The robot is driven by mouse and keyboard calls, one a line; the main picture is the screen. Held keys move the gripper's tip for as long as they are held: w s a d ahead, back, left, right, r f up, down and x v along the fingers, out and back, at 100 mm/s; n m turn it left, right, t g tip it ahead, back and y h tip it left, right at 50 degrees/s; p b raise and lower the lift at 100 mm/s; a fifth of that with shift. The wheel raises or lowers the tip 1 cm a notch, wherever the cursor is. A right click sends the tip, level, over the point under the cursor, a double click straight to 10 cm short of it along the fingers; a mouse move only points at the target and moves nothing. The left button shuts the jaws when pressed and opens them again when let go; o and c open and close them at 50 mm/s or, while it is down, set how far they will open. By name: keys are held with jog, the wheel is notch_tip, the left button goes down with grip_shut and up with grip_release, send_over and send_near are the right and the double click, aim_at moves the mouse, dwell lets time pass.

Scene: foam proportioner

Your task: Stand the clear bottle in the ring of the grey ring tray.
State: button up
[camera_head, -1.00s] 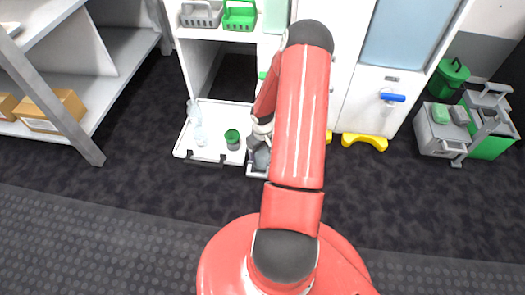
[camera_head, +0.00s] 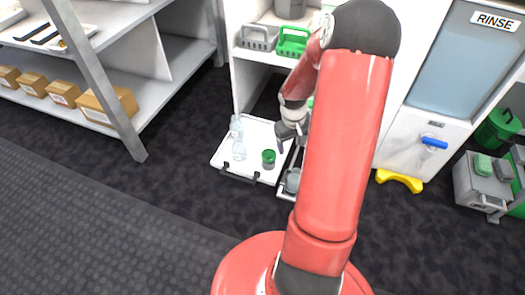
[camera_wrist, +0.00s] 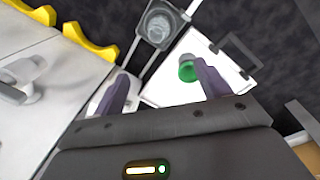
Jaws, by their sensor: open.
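I cannot tell which is the task's bottle. A grey tray (camera_head: 291,181) sits right of the panel, partly hidden by my arm. The wrist view shows a grey tray (camera_wrist: 147,56) with a round, pale ring-like shape in it. My gripper (camera_wrist: 160,72) is open and empty. In the head view my gripper (camera_head: 286,141) is near the panel's right side, right of the clear vessels.
A green-lidded jar (camera_head: 268,159) stands on the panel; its lid (camera_wrist: 188,70) shows beside my right finger. Grey (camera_head: 258,37) and green (camera_head: 293,41) baskets sit on the shelf above. Dark floor in front is clear.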

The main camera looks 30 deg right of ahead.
jog(key=s+a+r+t+h, duration=0.1)
jog(key=s+a+r, duration=0.1)
jog(key=a+r, duration=0.65)
jog(key=s+a+r+t+h, duration=0.1)
jog(key=s+a+r+t, duration=0.3)
jog(key=r, duration=0.7)
jog(key=s+a+r+y, duration=0.3)
jog(key=s+a+r, duration=0.3)
jog(key=s+a, duration=0.3)
jog(key=shift+s+a+r+n+t, duration=0.3)
jog(key=shift+a+r, duration=0.05)
jog(key=shift+a, duration=0.55)
